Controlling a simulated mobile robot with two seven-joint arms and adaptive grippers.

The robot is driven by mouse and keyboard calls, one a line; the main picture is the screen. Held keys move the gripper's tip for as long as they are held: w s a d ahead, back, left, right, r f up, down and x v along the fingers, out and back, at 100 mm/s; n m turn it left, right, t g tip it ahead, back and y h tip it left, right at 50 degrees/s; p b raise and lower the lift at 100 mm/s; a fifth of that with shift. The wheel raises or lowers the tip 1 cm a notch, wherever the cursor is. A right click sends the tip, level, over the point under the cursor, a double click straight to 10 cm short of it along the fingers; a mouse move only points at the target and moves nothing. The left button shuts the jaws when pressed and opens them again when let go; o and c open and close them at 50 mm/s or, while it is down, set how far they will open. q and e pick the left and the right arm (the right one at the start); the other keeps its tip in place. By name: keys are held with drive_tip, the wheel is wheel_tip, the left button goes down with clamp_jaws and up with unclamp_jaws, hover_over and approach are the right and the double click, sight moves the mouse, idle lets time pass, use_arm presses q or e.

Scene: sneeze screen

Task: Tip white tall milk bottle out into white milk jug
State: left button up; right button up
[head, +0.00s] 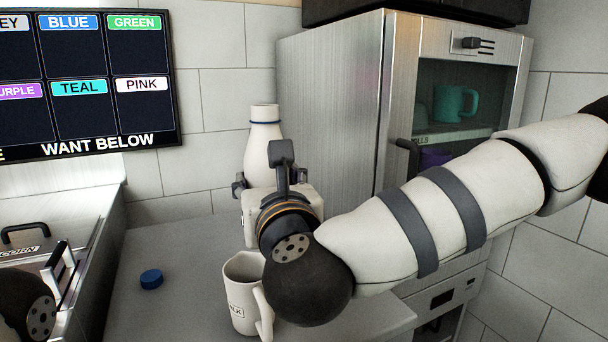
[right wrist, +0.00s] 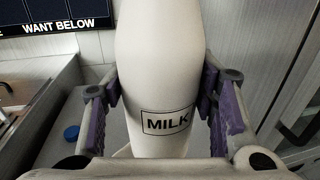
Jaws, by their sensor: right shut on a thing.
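The white tall milk bottle (head: 262,148) stands upright behind my right wrist in the head view, with a blue ring at its neck. Its base is hidden, so I cannot tell if it touches the counter. My right gripper (head: 268,184) is shut around its body, a finger on each side. In the right wrist view the bottle (right wrist: 158,60) fills the space between the fingers, its MILK label facing the camera. The white milk jug (head: 241,305) stands on the counter nearer the camera, below my right wrist, its handle to the right. My left gripper is not in view.
A blue cap (head: 151,279) lies on the grey counter (head: 170,245) left of the jug. A steel cabinet (head: 335,115) stands behind at right, with a teal mug (head: 452,103) inside. A steel unit with lids (head: 28,262) is at left. Counter around the cap is clear.

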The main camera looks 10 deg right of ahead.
drive_tip(key=shift+s+a+f, duration=0.15)
drive_tip(key=shift+s+f, duration=0.05)
drive_tip(key=shift+f, duration=0.45)
wheel_tip(320, 180, down, 3)
drive_tip(key=shift+w+r+b, duration=0.1)
drive_tip(key=shift+b, duration=0.25)
drive_tip(key=shift+d+r+n, duration=0.4)
drive_tip(key=shift+d+n, duration=0.25)
drive_tip(key=shift+n, duration=0.05)
drive_tip(key=shift+d+r+n, duration=0.15)
drive_tip(key=shift+d+n, duration=0.6)
drive_tip(key=shift+n, duration=0.05)
drive_tip(key=w+d+f+n, duration=0.1)
drive_tip(key=d+f+n, duration=0.4)
drive_tip(key=n, duration=0.8)
drive_tip(key=shift+d+f+p, duration=0.2)
drive_tip(key=shift+d+p, duration=0.15)
drive_tip(key=shift+d, duration=0.3)
